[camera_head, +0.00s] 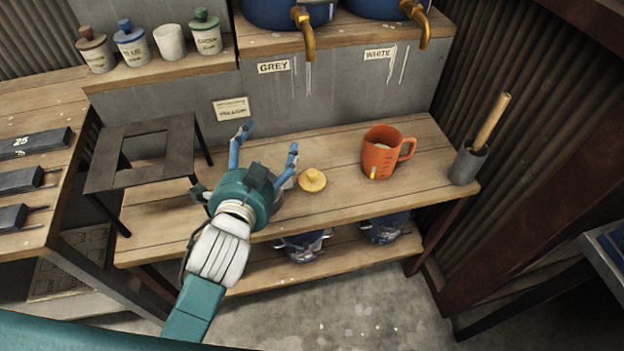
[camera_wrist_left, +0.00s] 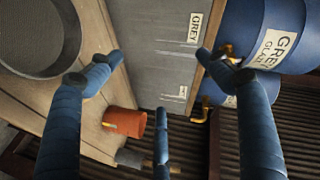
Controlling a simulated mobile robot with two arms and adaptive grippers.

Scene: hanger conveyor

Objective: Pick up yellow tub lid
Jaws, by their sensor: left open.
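The yellow tub lid (camera_head: 312,180), a small round disc with a knob, lies on the wooden bench in the head view. My left gripper (camera_head: 268,139) is just left of the lid, above the bench, with its blue fingers spread and pointing toward the back wall. It is open and empty, and apart from the lid. In the left wrist view my gripper (camera_wrist_left: 160,60) shows spread fingers with nothing between them; I cannot make out the lid there. A lidless whitish tub (camera_head: 169,43) stands on the upper shelf. My right gripper is not in view.
An orange jug (camera_head: 381,157) stands right of the lid, with a grey pot holding a wooden handle (camera_head: 468,163) beyond. A dark metal stand (camera_head: 112,165) is at left. Lidded tubs (camera_head: 131,47) line the shelf. Brass taps (camera_head: 304,32) overhang the back. Bench around the lid is clear.

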